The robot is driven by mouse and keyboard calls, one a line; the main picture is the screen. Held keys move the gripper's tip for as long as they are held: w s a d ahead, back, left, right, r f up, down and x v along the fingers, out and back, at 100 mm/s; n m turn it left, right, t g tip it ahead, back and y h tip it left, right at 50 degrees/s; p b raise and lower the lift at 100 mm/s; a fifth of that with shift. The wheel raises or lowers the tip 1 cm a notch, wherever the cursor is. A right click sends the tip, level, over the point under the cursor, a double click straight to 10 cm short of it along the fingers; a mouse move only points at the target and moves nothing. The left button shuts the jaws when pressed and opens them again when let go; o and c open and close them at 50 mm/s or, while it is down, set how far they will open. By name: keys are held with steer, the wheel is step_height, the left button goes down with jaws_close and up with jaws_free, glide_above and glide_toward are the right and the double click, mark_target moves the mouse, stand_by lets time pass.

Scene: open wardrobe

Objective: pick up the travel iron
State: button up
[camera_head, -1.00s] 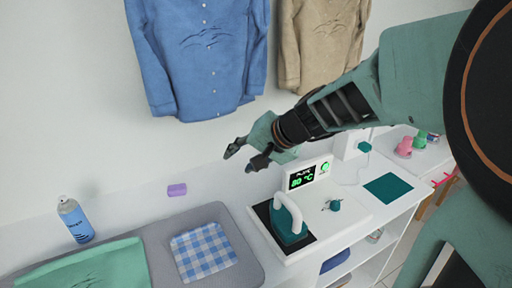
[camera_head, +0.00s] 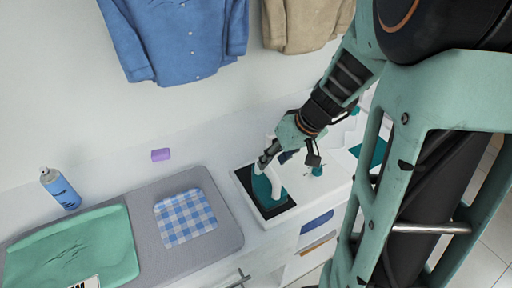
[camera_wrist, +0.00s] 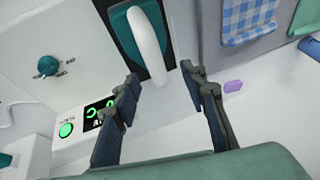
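The travel iron (camera_head: 262,188) is teal with a white looped handle (camera_head: 276,185). It rests on the dark pad of the white station. My gripper (camera_head: 287,161) is directly over the iron's rear end, its fingers pointing down and spread. In the wrist view the iron (camera_wrist: 125,24) and its white handle (camera_wrist: 148,42) are at the top centre. There my gripper (camera_wrist: 160,78) is open, with one finger to each side of the handle's near end and visible gaps between. My fingers hide part of the handle in the head view.
A purple block (camera_head: 160,155) is near the wall.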

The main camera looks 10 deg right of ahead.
mark_target(267, 168)
steer(key=shift+d+x, duration=0.15)
steer(key=shift+x, duration=1.55)
steer(key=shift+d+x, duration=0.15)
steer(key=shift+x, duration=1.6)
steer(key=shift+w, duration=0.15)
steer(key=shift+c, duration=0.3)
jaws_close()
